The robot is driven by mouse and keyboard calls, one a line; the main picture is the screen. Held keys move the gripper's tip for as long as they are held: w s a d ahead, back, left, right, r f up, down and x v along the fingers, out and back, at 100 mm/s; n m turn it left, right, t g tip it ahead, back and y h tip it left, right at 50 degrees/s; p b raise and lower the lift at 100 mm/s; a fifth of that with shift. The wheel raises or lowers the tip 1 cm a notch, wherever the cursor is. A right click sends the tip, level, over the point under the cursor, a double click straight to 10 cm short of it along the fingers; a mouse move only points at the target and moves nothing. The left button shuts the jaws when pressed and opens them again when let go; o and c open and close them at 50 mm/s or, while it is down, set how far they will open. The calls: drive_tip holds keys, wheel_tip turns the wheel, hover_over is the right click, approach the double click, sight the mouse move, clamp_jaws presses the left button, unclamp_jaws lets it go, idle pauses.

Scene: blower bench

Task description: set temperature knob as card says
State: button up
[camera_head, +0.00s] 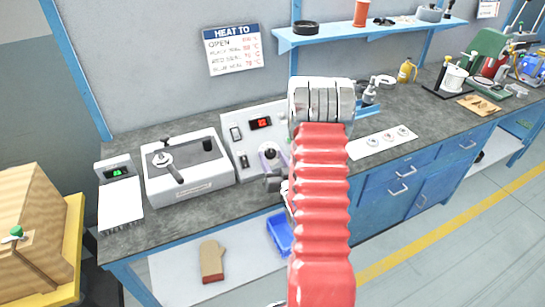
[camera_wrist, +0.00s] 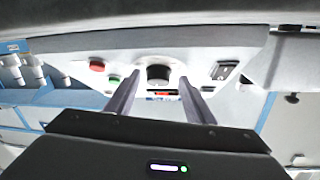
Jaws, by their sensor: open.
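The heating unit's white control panel (camera_head: 243,146) has a red lit display (camera_head: 261,123) with small digits, perhaps 82, and a temperature knob (camera_head: 270,152). In the wrist view the dark round knob (camera_wrist: 158,74) sits ahead, between and beyond my open fingers. My gripper (camera_wrist: 158,84) has one finger to each side of the knob; contact is not visible. In the head view my gripper (camera_head: 275,180) is just in front of the panel, partly hidden by my arm. The "HEAT TO" card (camera_head: 233,49) on the wall lists several temperatures in °C, too small to read surely.
A red button (camera_wrist: 97,65), a green button (camera_wrist: 112,79) and a rocker switch (camera_wrist: 222,70) flank the knob. A white machine with a lever (camera_head: 187,168) and a scale (camera_head: 118,197) stand left. A white strip with round pieces (camera_head: 382,141) lies right. A shelf (camera_head: 350,35) hangs above.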

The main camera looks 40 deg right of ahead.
drive_tip(key=shift+s+d, duration=0.1)
drive_tip(key=shift+c, duration=0.9)
drive_tip(key=c, duration=0.9)
drive_tip(key=shift+d+n+y, duration=0.1)
drive_tip(key=shift+n+y, duration=0.2)
drive_tip(key=shift+n, duration=0.1)
drive_tip(key=shift+s+d+n+t+y, duration=0.15)
drive_tip(key=shift+n+t+y, duration=0.45)
drive_tip(key=shift+n+y, duration=1.35)
drive_tip(key=shift+n+h, duration=0.25)
drive_tip(key=o, duration=1.1)
